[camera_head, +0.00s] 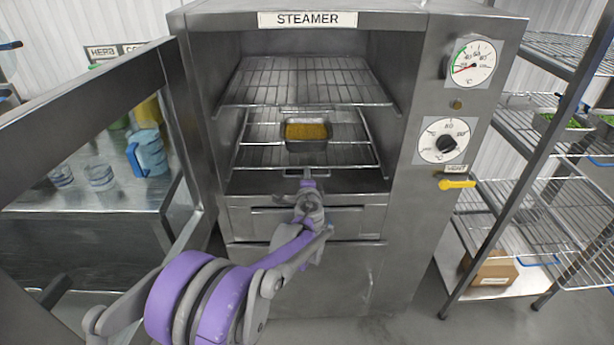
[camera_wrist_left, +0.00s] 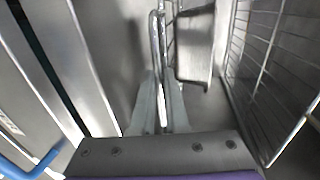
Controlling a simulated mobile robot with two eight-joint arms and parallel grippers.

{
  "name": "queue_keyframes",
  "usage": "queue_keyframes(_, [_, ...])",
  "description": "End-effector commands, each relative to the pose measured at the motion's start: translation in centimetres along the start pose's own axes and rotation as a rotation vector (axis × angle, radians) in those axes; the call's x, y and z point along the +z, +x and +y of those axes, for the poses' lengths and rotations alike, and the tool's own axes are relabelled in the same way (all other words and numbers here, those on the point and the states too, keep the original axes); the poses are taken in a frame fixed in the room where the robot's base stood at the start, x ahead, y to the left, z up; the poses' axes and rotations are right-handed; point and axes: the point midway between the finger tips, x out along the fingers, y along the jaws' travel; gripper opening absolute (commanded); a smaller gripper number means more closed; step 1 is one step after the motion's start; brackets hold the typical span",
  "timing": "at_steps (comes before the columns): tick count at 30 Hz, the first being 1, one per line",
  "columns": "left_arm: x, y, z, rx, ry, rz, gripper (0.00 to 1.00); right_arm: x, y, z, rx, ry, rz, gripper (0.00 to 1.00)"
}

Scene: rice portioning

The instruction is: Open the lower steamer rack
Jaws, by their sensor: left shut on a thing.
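The steamer (camera_head: 412,150) stands open, with its door (camera_head: 180,110) swung out to the left. The lower wire rack (camera_head: 258,157) is inside the chamber and carries a metal pan (camera_head: 307,145) of yellow-orange food. My left gripper (camera_head: 307,178) is at the middle of the rack's front edge, shut on it. In the left wrist view the fingers (camera_wrist_left: 161,108) close around the rack's front bar (camera_wrist_left: 156,45), and the pan (camera_wrist_left: 193,60) shows just beyond. The contact point is partly hidden by the fingers. My right gripper is in neither view.
An empty upper rack (camera_head: 305,82) sits above the lower one. A drawer-like panel (camera_head: 345,220) lies below the chamber. Wire shelving (camera_head: 510,195) stands on the right. A yellow vent handle (camera_head: 457,184) sticks out at the steamer's right front. A blue jug (camera_head: 150,155) shows behind the door.

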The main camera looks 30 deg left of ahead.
Motion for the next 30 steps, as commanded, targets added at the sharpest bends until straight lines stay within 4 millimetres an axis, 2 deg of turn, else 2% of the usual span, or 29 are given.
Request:
queue_keyframes(5, [-0.1, -1.6, 0.3, 0.000, 0.000, 0.001, 0.00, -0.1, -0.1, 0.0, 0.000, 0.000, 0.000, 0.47])
queue_keyframes(8, [-0.1, -3.3, 0.6, 0.000, 0.000, 0.002, 0.00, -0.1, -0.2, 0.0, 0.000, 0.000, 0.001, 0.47])
queue_keyframes(14, [-0.1, -8.2, 1.6, 0.000, 0.000, 0.004, 0.00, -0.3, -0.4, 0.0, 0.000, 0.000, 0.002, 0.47])
queue_keyframes(24, [-0.1, -17.5, 3.4, 0.001, 0.000, 0.005, 0.00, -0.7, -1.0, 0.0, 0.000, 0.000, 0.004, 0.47])
queue_keyframes(30, [-0.1, -22.2, 4.4, 0.000, 0.000, 0.005, 0.00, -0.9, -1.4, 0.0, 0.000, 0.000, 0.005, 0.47])
